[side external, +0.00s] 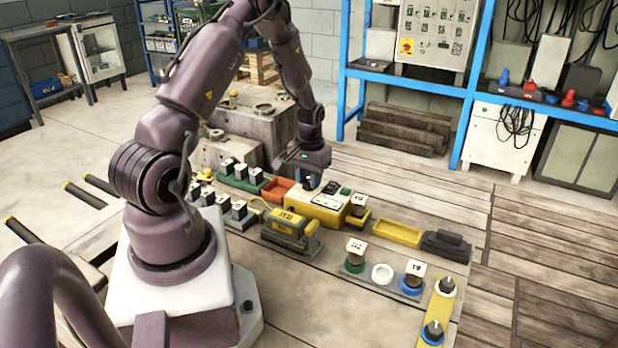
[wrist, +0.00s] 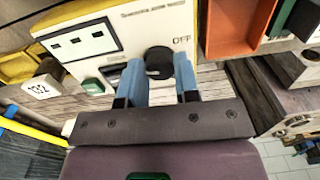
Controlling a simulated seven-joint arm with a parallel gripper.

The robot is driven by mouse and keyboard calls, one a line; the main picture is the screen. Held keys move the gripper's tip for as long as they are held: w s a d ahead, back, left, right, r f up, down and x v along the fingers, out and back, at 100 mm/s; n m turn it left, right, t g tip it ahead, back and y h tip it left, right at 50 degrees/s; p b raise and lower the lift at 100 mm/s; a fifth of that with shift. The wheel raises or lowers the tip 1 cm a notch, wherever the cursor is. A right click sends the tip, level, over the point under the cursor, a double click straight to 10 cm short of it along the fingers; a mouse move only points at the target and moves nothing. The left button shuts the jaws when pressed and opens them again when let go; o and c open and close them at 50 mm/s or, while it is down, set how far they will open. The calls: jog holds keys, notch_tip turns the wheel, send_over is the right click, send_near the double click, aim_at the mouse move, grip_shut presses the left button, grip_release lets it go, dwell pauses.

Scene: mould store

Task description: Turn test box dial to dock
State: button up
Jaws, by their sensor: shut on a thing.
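The test box (side external: 318,207) is a yellow case with a pale top face, on the wooden table beneath my gripper. No word "dock" can be made out. My gripper (wrist: 159,68) has its blue fingers on either side of the dial, shut on it. In the side view my gripper (side external: 309,180) hides the dial.
An orange tray (side external: 277,190) lies close left of the box. A yellow device (side external: 288,227) stands in front. A block numbered 132 (wrist: 41,89) is near the box. A yellow tray (side external: 397,233) and a black item (side external: 446,245) lie right. Planks beyond are clear.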

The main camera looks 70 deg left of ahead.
dwell(0.4)
jog(key=o, duration=0.6)
jog(key=shift+o, duration=0.2)
notch_tip(320, 180, up, 13)
jog(key=shift+d, duration=0.15)
